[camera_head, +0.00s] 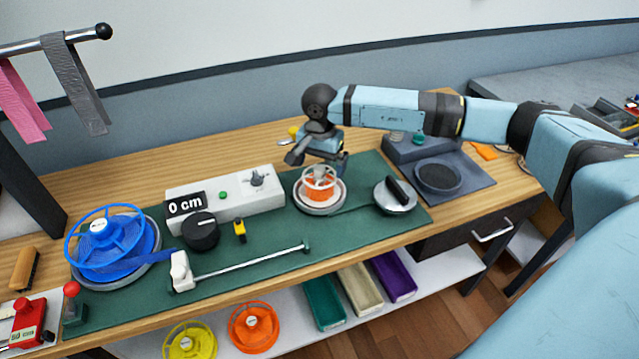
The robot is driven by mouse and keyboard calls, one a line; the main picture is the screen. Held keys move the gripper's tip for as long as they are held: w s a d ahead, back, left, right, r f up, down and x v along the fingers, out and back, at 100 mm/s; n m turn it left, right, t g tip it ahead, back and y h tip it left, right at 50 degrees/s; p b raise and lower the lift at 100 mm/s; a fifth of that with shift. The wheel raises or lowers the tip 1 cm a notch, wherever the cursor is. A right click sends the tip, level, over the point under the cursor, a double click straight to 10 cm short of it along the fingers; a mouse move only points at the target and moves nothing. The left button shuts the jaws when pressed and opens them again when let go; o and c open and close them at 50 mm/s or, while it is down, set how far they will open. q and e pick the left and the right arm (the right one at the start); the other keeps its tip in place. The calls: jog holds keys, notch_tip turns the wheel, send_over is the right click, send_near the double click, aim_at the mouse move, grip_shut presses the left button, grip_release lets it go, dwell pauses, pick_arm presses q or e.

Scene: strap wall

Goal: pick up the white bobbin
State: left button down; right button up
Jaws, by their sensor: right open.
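The white bobbin (319,172) stands on a round pale-rimmed plate (327,209) near the middle of the green mat. An orange band shows around it, and a white hub is at its top. My right gripper (319,161) is open just behind and above the bobbin, with one finger to its left and one to its right. It holds nothing, and I cannot tell whether a finger touches the bobbin. My left gripper is not in view.
A blue bobbin (112,237) sits on the left. A white control box (233,207) reading "0 cm" and a rod (250,262) lie nearby. A lidded round dish (391,198) stands right of the bobbin. Yellow and orange bobbins and several bins are on the lower shelf.

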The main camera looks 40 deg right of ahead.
aim_at(319, 179)
notch_tip(319, 179, down, 5)
jog(key=shift+f+p, duration=0.1)
jog(key=shift+p, duration=0.3)
jog(key=shift+a, duration=0.1)
jog(key=c, duration=0.7)
jog(key=shift+o, duration=0.2)
